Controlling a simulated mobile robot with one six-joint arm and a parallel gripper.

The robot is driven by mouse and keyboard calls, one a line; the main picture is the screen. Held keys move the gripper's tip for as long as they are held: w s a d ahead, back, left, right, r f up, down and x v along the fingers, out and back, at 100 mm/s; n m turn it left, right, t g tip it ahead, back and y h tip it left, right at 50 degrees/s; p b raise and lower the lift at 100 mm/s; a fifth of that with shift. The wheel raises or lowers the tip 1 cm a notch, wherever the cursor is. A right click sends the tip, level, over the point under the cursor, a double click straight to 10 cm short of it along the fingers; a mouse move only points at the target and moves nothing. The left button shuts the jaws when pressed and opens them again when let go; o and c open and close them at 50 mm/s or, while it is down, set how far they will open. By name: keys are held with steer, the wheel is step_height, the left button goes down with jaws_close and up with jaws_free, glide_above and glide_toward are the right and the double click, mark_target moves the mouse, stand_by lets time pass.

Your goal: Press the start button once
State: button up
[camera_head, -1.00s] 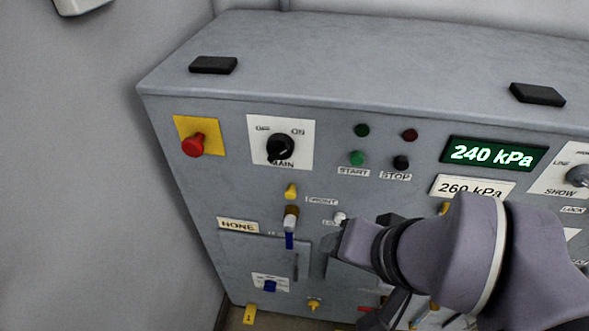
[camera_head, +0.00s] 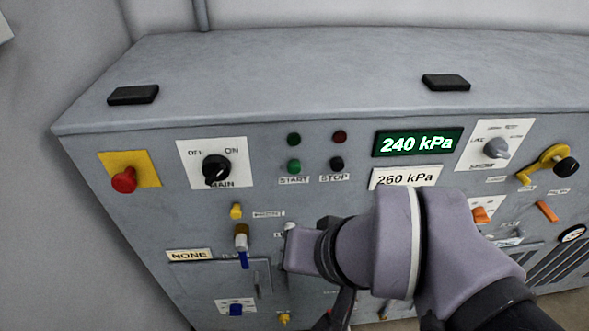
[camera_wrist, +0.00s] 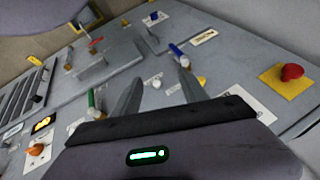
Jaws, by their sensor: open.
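The green start button (camera_head: 294,166) sits on the front panel above a label reading START, left of the black stop button (camera_head: 337,164). A dark green lamp (camera_head: 293,139) is above the start button and a dark red lamp (camera_head: 340,137) is above the stop button. My arm covers the panel's lower middle in the head view. In the wrist view my gripper (camera_wrist: 157,78) has its two fingers spread apart with nothing between them, over the panel. I cannot make out the start button in the wrist view.
A red emergency knob (camera_head: 124,180) on a yellow plate and the black MAIN switch (camera_head: 216,168) are to the left. A 240 kPa display (camera_head: 417,142) is right of the stop button. A yellow lever (camera_head: 543,162) and a grey selector (camera_head: 496,148) stick out farther right.

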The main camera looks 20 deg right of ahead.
jaws_close()
steer(key=shift+a, duration=0.1)
stand_by(1.4)
